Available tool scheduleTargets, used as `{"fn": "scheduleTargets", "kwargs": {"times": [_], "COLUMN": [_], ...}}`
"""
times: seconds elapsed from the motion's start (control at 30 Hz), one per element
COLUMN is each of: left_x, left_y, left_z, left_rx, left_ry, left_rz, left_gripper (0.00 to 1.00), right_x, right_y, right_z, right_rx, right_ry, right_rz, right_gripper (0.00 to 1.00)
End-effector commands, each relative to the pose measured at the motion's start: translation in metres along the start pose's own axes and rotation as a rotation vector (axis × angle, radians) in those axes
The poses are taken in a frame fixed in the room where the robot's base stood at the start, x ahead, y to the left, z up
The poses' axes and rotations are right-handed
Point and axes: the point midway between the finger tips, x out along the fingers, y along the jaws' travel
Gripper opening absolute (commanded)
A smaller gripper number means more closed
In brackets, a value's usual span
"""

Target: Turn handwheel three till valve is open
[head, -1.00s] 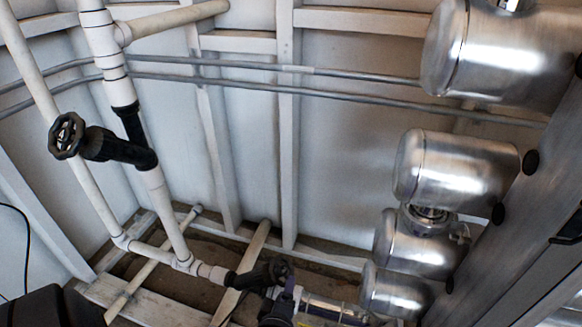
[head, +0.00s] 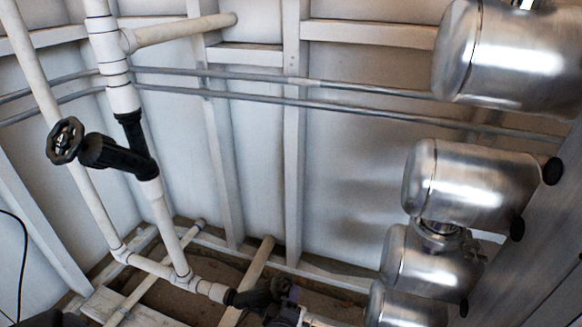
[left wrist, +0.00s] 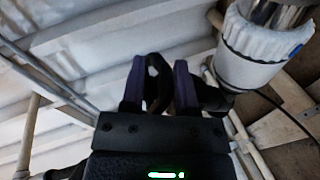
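A black handwheel (head: 66,140) sits on an angled black valve (head: 120,155) in the white pipe at upper left of the head view. A second black valve (head: 258,294) is on the low pipe at bottom centre. No number is readable on either. My left gripper (head: 285,308) is at this lower valve, partly cut off by the frame edge. In the left wrist view its two purple fingers (left wrist: 158,82) stand apart, with part of a black handwheel (left wrist: 157,68) showing between or just beyond them. Contact cannot be told. My right gripper is out of view.
Several shiny metal cylinders (head: 475,185) fill the right side. Grey conduits (head: 330,88) run along the ribbed white wall. A white pipe fitting (left wrist: 250,55) is close to the right of the gripper in the wrist view.

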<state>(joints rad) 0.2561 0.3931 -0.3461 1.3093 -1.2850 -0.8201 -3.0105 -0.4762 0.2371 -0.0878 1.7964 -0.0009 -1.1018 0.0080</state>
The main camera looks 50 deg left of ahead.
Motion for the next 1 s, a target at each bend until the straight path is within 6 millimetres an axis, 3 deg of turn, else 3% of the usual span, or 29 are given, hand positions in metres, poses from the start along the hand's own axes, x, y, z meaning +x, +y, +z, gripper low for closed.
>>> {"fn": "scheduleTargets", "kwargs": {"times": [0.03,0.1,0.33,0.47,0.7,1.0], "left_x": [0.0,0.0,0.001,0.005,0.01,0.01], "left_y": [-0.001,-0.001,-0.002,-0.002,0.0,0.002], "left_z": [0.0,0.0,0.0,0.002,0.003,0.001], "left_rx": [0.0,0.0,-0.009,-0.046,-0.106,-0.12], "left_ry": [0.0,0.0,0.032,0.143,0.313,0.35], "left_rz": [-0.002,-0.003,0.007,0.068,0.169,0.199], "left_gripper": [0.11,0.0,0.0,0.0,0.0,0.0], "right_x": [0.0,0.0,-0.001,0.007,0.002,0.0], "right_y": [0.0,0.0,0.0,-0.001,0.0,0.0], "right_z": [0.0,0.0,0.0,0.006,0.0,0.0], "right_rx": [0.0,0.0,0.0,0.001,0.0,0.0], "right_ry": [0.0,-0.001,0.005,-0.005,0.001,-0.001], "right_rz": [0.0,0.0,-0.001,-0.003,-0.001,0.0], "right_gripper": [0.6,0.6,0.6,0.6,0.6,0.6]}}
